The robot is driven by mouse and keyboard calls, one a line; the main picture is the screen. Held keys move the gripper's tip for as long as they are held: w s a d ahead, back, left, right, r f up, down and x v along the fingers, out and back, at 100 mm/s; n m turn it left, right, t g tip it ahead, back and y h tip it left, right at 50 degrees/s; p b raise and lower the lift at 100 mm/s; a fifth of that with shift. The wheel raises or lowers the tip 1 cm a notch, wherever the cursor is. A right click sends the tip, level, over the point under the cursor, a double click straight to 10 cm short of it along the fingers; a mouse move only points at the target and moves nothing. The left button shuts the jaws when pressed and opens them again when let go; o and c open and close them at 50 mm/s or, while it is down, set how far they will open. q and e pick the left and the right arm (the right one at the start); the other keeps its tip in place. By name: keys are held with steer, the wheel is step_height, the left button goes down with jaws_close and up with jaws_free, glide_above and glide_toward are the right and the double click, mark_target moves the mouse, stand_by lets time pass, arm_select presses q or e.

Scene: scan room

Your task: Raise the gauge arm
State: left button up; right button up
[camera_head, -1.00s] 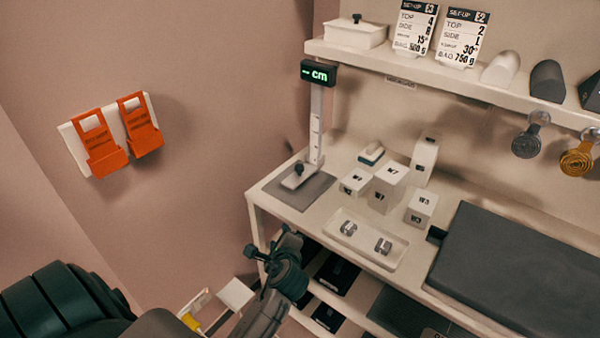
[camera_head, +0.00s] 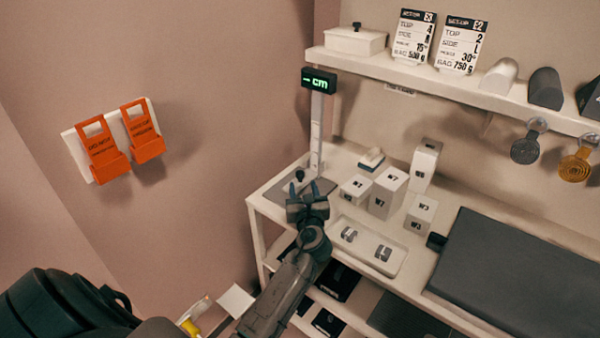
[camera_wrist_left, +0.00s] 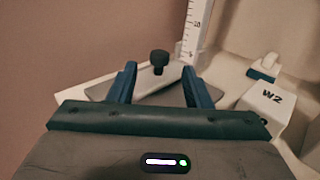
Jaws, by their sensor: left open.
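The gauge stands at the left end of the white table, with an upright white post (camera_head: 316,135) and a display (camera_head: 318,80) reading "– cm" on top. At its foot is a grey base plate (camera_head: 322,187) with a black knob (camera_head: 300,174); the knob also shows in the left wrist view (camera_wrist_left: 159,59). My left gripper (camera_head: 301,188) is open and empty in front of the base. In the left wrist view its blue fingers (camera_wrist_left: 157,80) are spread, with the knob beyond and between them, apart from both. The ruler-marked post (camera_wrist_left: 196,30) is beyond the right finger. My right gripper is not in view.
White boxes (camera_head: 388,192) stand right of the gauge, and a box marked W2 (camera_wrist_left: 268,105) is close to the right finger. A tray with metal weights (camera_head: 367,263) lies at the table's front edge. A shelf (camera_head: 430,75) overhangs the back; a grey pad (camera_head: 510,270) lies right.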

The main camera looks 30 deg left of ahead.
mark_target(301, 175)
arm_select(q)
steer(key=x, duration=0.6)
steer(key=shift+x, duration=0.8)
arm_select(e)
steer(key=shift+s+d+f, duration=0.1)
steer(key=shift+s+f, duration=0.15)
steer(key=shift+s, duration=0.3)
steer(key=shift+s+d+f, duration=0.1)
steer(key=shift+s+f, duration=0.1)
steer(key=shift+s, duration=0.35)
arm_select(q)
steer(key=c, duration=0.9)
jaws_close()
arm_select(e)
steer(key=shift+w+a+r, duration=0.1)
